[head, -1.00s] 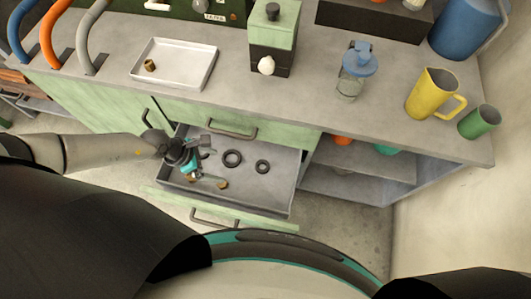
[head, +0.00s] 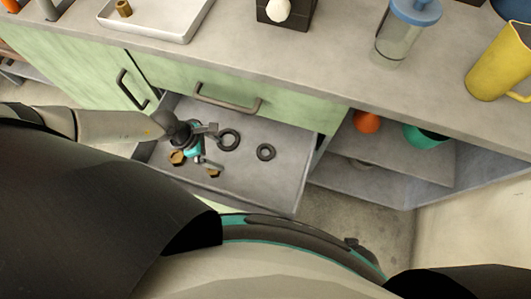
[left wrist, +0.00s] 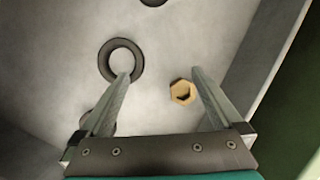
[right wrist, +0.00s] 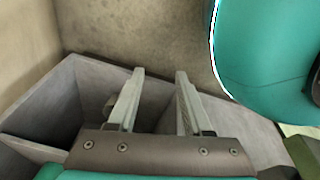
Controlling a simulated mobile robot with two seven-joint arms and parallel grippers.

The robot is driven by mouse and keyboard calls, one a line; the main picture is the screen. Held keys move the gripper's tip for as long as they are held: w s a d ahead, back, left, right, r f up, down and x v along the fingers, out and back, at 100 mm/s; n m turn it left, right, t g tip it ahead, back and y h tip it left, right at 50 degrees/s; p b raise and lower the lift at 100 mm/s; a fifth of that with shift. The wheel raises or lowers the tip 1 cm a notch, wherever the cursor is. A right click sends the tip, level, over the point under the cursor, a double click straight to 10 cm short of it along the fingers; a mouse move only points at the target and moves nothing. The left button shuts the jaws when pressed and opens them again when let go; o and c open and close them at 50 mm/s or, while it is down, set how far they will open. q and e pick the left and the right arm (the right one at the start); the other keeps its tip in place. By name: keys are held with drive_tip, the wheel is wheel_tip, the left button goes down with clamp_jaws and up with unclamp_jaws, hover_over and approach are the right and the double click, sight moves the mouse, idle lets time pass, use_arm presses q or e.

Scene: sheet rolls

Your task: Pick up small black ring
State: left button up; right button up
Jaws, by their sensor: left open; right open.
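The small black ring (head: 265,152) lies flat on the floor of the open grey drawer (head: 284,180), right of a larger black ring (head: 228,139). My left gripper (head: 208,145) is over the drawer's left part, open and empty, with its fingers towards the rings. In the left wrist view, the larger ring (left wrist: 121,60) is by the left fingertip. A dark edge at the top of that view seems to be the small ring (left wrist: 153,2). My right gripper (right wrist: 160,72) is open and empty in the right wrist view, away from the rings.
Brass nuts (head: 177,158) lie in the drawer around my left gripper; one nut (left wrist: 182,92) shows between its fingers. The worktop (head: 300,62) overhangs behind, with a white tray (head: 160,36), a blue-lidded jar (head: 400,40) and a yellow mug (head: 500,65). Open shelves (head: 390,180) stand to the right.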

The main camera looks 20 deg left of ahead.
use_arm(q)
approach(264, 151)
drive_tip(key=f, duration=0.3)
drive_tip(key=shift+s+a, duration=0.15)
drive_tip(key=shift+a, duration=0.15)
drive_tip(key=shift+w+d, duration=0.35)
drive_tip(key=shift+d, duration=0.4)
drive_tip(key=shift+w+d+f+b, duration=0.1)
drive_tip(key=shift+d+f+b, duration=0.05)
drive_tip(key=shift+d+b, duration=0.15)
drive_tip(key=b+x, duration=0.2)
drive_tip(key=shift+w+f, duration=0.1)
drive_tip(key=shift+f, duration=0.3)
drive_tip(key=shift+b+x, duration=0.5)
drive_tip(key=shift+x, duration=0.45)
drive_tip(key=shift+d, duration=0.1)
use_arm(e)
drive_tip(key=w+a+r, duration=0.4)
drive_tip(key=w, duration=0.1)
drive_tip(key=shift+w+r, duration=0.2)
drive_tip(key=shift+r, duration=0.05)
drive_tip(key=shift+a, duration=0.1)
use_arm(q)
drive_tip(key=c, duration=1.3)
